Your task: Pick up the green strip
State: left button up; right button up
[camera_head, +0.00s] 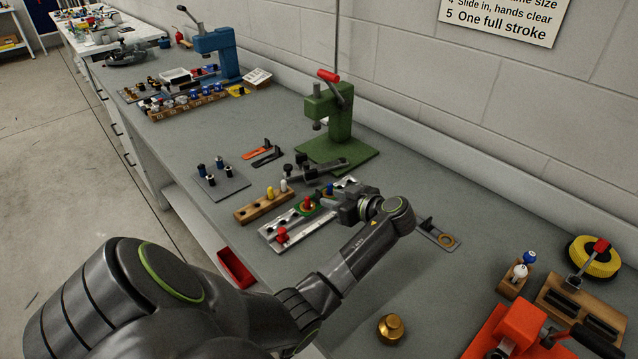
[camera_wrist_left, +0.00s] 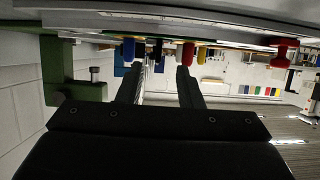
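I cannot clearly pick out a green strip. A small green piece (camera_head: 297,212) shows beside a red knob (camera_head: 308,202) on the light metal fixture plate (camera_head: 277,239), partly hidden. My left gripper (camera_head: 329,201) is low over the right part of this plate. In the left wrist view its two dark fingers (camera_wrist_left: 160,87) are apart, with no object seen held between them. Blue (camera_wrist_left: 128,50), red (camera_wrist_left: 188,53) and yellow (camera_wrist_left: 202,55) knobs show beyond the fingertips. My right gripper is not in view.
A green press (camera_head: 341,125) stands behind the plate. A wooden block with pegs (camera_head: 263,205) and a grey peg plate (camera_head: 222,184) lie to the left. A brass knob (camera_head: 390,328) and an orange device (camera_head: 505,335) are at the front right.

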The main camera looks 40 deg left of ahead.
aim_at(322, 194)
pick_arm(q)
jog(key=b+x, duration=0.1)
jog(key=x, duration=0.4)
jog(key=shift+w+r, duration=0.1)
jog(key=shift+r, duration=0.05)
jog(key=shift+d, duration=0.1)
grip_shut()
